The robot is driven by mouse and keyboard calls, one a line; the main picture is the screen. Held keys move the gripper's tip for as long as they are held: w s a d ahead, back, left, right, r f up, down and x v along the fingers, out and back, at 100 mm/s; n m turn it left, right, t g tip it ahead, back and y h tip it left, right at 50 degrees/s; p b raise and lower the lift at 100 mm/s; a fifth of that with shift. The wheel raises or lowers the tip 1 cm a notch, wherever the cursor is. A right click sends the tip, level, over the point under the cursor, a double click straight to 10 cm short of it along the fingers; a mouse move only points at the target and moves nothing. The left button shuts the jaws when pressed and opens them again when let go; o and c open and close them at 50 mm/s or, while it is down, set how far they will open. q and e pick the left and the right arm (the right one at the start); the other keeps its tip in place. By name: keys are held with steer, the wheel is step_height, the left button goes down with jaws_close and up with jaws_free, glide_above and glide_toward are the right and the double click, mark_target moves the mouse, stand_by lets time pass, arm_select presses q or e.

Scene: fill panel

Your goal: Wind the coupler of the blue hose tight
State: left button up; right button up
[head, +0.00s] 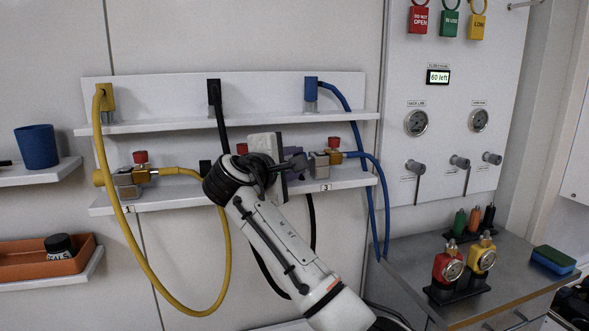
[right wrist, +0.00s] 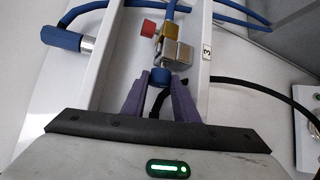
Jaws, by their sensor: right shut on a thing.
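The blue hose (head: 341,97) hangs from a blue-capped fitting (head: 311,88) on the upper shelf and loops to the station marked 3. Its coupler there has a brass block (head: 318,160), a steel body and a red knob (head: 334,142). The right wrist view shows the brass block (right wrist: 173,37), the steel body (right wrist: 178,55), the red knob (right wrist: 148,27) and a round blue end piece (right wrist: 160,77). My right gripper (right wrist: 160,82) has its purple fingers closed on that blue piece from either side. My left gripper is not in view.
A yellow hose (head: 143,268) loops from the upper shelf to station 1 at left. A black hose (head: 218,112) hangs behind my right arm. The steel bench (head: 415,258) at lower right carries red and yellow gauges. A gauge panel (head: 447,95) stands at right.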

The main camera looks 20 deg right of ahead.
steer(key=f+m+t+h+b, duration=0.1)
steer(key=b, duration=0.3)
steer(key=shift+f+m+t+h, duration=0.3)
steer(key=shift+m+t, duration=0.1)
steer(key=shift+r+b, duration=0.1)
steer(key=shift+b, duration=0.2)
steer(key=shift+r, duration=0.1)
steer(key=shift+r+m+t, duration=0.1)
steer(key=shift+m+t, duration=0.2)
steer(key=o, duration=1.1)
steer(key=shift+c, duration=0.2)
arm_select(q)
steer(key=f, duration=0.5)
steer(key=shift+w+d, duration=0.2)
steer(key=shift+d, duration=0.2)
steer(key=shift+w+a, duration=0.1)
